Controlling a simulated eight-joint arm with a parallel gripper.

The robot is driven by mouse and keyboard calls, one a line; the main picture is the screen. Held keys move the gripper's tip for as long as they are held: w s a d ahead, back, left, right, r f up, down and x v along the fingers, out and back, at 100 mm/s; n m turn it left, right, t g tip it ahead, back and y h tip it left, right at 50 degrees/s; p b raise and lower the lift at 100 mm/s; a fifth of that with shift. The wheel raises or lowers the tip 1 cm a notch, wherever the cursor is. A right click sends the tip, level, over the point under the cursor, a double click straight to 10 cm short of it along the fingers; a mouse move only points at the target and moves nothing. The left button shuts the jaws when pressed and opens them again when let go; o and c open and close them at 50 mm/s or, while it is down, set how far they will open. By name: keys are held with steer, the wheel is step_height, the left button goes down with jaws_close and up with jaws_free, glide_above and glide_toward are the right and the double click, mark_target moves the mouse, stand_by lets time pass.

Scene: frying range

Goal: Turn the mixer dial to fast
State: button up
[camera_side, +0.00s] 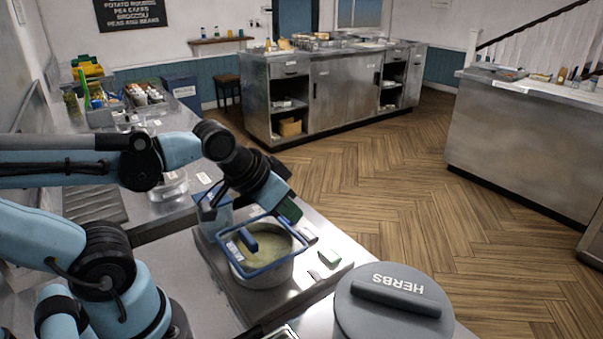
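A round metal bowl (265,275) with pale, greenish-beige contents stands on the steel worktop at the lower middle. A blue rectangular frame (262,268) lies across its top, with a thick blue bar (246,238) inside it. A blue box-like body (216,215) stands behind the bowl, partly covered by my arm; these may be parts of the mixer. I cannot make out a dial or its setting. My gripper (283,212) is above the far rim of the bowl, at the end of my arm. Its fingers are too small and dark to tell whether they are open.
A large grey lidded tub marked HERBS (392,308) stands close at the front right. A clear round container (170,186) stands behind on the left counter. The wooden floor right of the worktop is clear.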

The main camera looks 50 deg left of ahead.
steer(key=shift+o, duration=1.1)
steer(key=shift+w+a, duration=0.1)
steer(key=o, duration=0.9)
steer(key=w+a+r+n+g, duration=0.3)
steer(key=w+a+n, duration=0.1)
steer(key=a+n, duration=0.2)
steer(key=shift+w+a+n+y, duration=0.15)
steer(key=shift+a+n+y, duration=0.25)
steer(key=shift+a, duration=0.05)
steer(key=w+a+f+n+g, duration=0.1)
steer(key=w+a+n+g, duration=0.1)
steer(key=a+n, duration=0.35)
steer(key=w+a+n+g, duration=0.2)
steer(key=a+n+g, duration=0.15)
steer(key=a, duration=0.35)
steer(key=shift+t+h, duration=0.4)
steer(key=shift+t, duration=0.05)
steer(key=f, duration=1.2)
steer(key=shift+s+d+f, duration=0.2)
steer(key=shift+s+f, duration=0.05)
steer(key=shift+s, duration=0.15)
steer(key=c, duration=1.1)
